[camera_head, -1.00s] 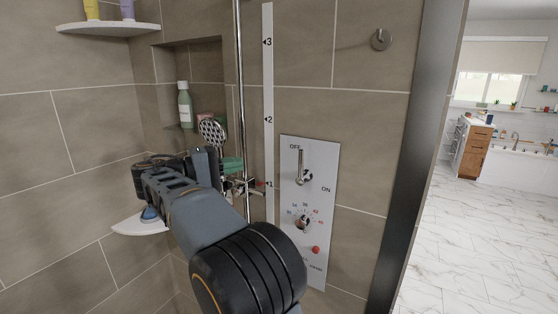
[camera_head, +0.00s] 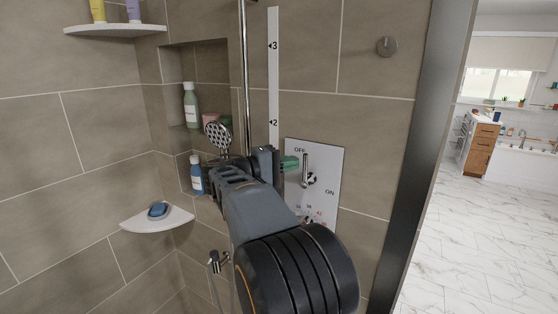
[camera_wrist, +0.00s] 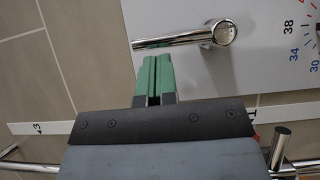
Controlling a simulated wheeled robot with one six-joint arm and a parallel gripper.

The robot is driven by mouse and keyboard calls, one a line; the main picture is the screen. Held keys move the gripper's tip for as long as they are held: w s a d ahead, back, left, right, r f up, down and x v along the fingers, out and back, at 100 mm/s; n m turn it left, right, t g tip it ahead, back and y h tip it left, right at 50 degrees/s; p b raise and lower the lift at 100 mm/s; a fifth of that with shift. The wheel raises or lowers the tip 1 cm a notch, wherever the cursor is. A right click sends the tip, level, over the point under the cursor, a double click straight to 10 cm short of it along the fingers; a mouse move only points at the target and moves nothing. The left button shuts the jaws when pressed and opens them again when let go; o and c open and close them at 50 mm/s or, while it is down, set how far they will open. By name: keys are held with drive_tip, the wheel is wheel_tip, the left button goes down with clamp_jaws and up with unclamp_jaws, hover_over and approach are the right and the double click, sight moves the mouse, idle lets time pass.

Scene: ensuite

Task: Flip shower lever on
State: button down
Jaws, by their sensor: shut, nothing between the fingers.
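The shower lever (camera_head: 306,170) is a chrome handle on a white control panel (camera_head: 328,160), pointing up toward the OFF mark in the head view. ON is marked to its lower right. My gripper (camera_head: 290,163) is shut and empty, its green fingertips just left of the lever. In the wrist view the lever (camera_wrist: 178,40) runs sideways from its round pivot. The green fingers (camera_wrist: 153,72) are close to the lever's side near its free end; I cannot tell whether they touch it. My arm hides the lower left of the panel.
A temperature dial (camera_wrist: 312,50) is partly seen beside the lever. A chrome riser rail (camera_head: 246,80) and a numbered strip (camera_head: 273,80) stand left of the panel. Corner shelves (camera_head: 150,220) and a niche with bottles (camera_head: 190,105) are further left. A dark frame edge (camera_head: 415,150) is at right.

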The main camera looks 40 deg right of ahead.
drive_tip(key=shift+s+d, duration=0.1)
drive_tip(key=shift+s, duration=0.15)
